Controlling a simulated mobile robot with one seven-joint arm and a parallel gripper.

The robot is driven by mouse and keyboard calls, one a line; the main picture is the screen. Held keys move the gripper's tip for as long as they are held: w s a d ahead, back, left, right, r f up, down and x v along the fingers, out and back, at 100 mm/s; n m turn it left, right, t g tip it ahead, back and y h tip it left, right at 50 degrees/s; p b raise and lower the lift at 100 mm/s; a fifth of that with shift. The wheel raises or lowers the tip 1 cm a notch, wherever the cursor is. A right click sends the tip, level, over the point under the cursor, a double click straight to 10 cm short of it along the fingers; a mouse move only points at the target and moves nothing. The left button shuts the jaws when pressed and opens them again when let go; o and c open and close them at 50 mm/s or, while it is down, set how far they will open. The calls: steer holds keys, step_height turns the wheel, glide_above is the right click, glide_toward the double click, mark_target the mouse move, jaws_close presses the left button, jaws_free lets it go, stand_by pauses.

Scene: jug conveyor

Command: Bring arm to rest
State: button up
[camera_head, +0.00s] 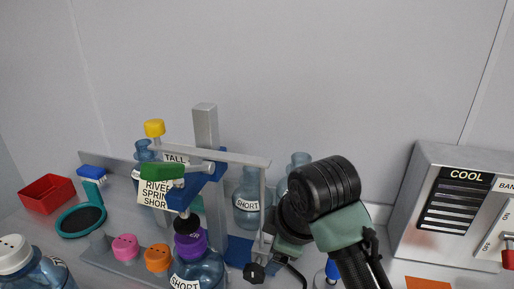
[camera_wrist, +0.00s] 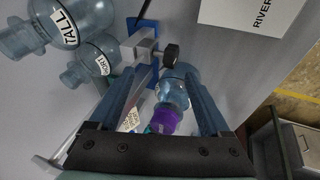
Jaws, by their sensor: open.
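My gripper (camera_wrist: 165,78) shows in the wrist view with its two blue-grey fingers spread apart. A blue jug (camera_wrist: 172,92) with a purple cap (camera_wrist: 164,119) shows in the gap between the fingers; I cannot tell how far beyond them it is. Nothing is visibly clamped. In the head view a jug labelled SHORT (camera_head: 197,271) with a purple cap (camera_head: 191,245) stands under the press-like frame (camera_head: 206,127). My arm is bent at the right of the frame in the head view, and my fingers cannot be made out there.
A grey box labelled COOL (camera_head: 423,180) stands at the right. Another SHORT jug (camera_head: 247,190) is behind the frame. Pink (camera_head: 125,247) and orange (camera_head: 157,257) caps, a red tray (camera_head: 47,193) and a white-capped jug (camera_head: 50,272) are at the left. The wrist view shows a TALL jug (camera_wrist: 88,15).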

steer(key=w+a+r+m+t+y, duration=0.2)
steer(key=w+a+r+m+t, duration=0.1)
steer(key=a+r+m+t, duration=0.75)
steer(key=s+d+r+m+t+h, duration=0.2)
steer(key=s+d+r+m+h, duration=0.25)
steer(key=d, duration=0.25)
steer(key=s+r+t, duration=0.3)
steer(key=s+r, duration=0.1)
steer(key=r, duration=0.4)
steer(key=s+r+t, duration=0.3)
steer(key=s+r, duration=0.1)
steer(key=r, duration=0.5)
steer(key=s+r+t, duration=0.3)
steer(key=r+t, duration=0.1)
steer(key=r, duration=0.5)
steer(key=shift+s+a+n+y, duration=0.15)
steer(key=shift+s+n+y, duration=0.15)
steer(key=shift+s+y, duration=0.1)
